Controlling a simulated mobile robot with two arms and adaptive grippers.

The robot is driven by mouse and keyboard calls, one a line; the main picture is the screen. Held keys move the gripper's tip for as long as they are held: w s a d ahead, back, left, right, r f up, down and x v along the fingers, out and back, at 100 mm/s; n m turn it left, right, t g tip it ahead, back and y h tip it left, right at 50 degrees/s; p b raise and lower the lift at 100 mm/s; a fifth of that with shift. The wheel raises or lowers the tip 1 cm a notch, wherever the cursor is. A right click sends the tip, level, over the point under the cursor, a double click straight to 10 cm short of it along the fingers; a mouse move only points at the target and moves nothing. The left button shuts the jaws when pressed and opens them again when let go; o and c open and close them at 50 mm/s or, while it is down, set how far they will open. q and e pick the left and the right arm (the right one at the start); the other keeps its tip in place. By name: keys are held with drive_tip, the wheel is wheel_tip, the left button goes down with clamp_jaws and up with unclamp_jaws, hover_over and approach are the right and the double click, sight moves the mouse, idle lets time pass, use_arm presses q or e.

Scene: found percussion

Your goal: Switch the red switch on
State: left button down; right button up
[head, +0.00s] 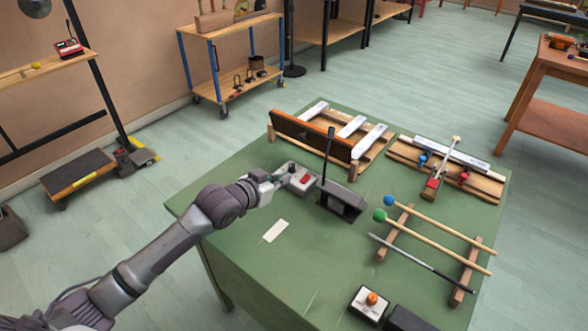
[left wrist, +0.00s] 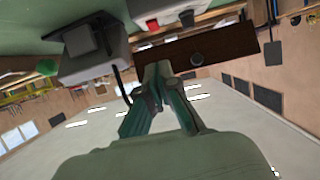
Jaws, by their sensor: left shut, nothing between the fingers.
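A small light-grey box (head: 290,170) with a red switch (head: 303,179) on top stands on the green table (head: 245,215), near its far left part. My left gripper (head: 278,178) is shut and empty, its fingertips at the box's left side, close to the red switch. In the left wrist view the shut fingers (left wrist: 158,72) point toward the box (left wrist: 168,10), and the red switch (left wrist: 152,25) shows near the top edge. Whether the fingertips touch the switch, and which way its rocker is tilted, I cannot tell. My right gripper is not in view.
A dark block with an upright black rod (head: 342,200) stands just right of the box. Mallets (head: 440,232) rest on wooden supports to the right. A white box with an orange knob (head: 371,300) is in front.

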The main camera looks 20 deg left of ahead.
use_arm(q)
drive_tip(key=s, duration=0.1)
drive_tip(key=s+a, duration=0.1)
drive_tip(key=s, duration=0.1)
drive_tip(key=shift+s, duration=0.15)
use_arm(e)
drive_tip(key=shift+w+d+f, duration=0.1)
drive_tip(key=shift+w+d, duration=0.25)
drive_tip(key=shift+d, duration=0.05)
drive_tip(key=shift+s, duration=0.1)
